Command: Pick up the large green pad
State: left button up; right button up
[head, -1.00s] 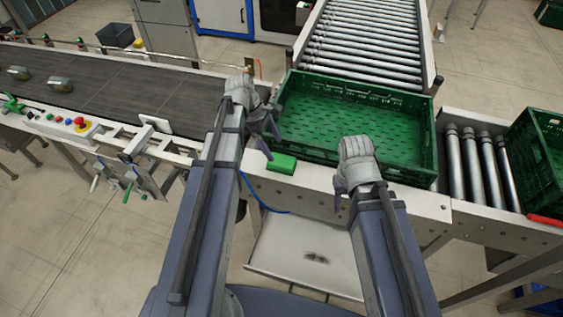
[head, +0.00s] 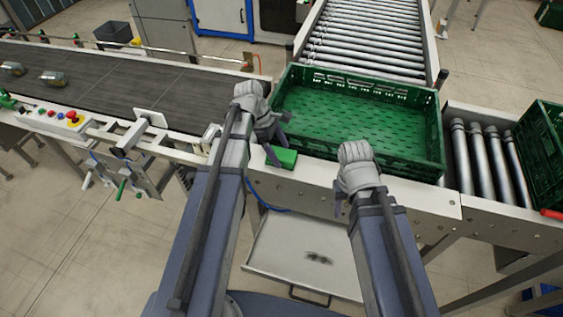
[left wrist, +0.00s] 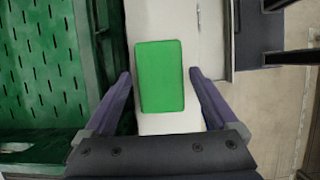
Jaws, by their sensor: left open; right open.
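The large green pad (head: 284,157) is a flat bright green block on the white ledge in front of the green crate, partly hidden by my left gripper in the head view. In the left wrist view the pad (left wrist: 160,76) lies between and ahead of my open left fingers, with its near end reaching between the fingertips. My right gripper (head: 345,205) is open and empty, in front of the ledge, right of the pad.
A green crate (head: 300,147) stands on the conveyor right behind the pad, and it looks empty. A dark belt (head: 120,90) with metal parts runs at the left. Rollers (head: 365,40) lie behind the crate, with another crate (head: 545,150) at the right.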

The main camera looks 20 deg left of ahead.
pick_arm(q)
jog(key=shift+b+x, duration=0.3)
jog(key=shift+x, duration=0.55)
jog(key=shift+r, duration=0.1)
pick_arm(e)
jog(key=shift+f, duration=0.7)
pick_arm(q)
jog(key=shift+f, duration=0.25)
pick_arm(e)
jog(key=shift+f, duration=0.2)
pick_arm(q)
jog(key=shift+c, duration=0.4)
jog(key=c, duration=1.2)
jog(key=shift+o, duration=0.2)
jog(key=shift+r, duration=0.1)
pick_arm(e)
jog(key=shift+r, duration=0.1)
pick_arm(q)
jog(key=shift+r, duration=0.1)
pick_arm(e)
jog(key=shift+r, duration=0.1)
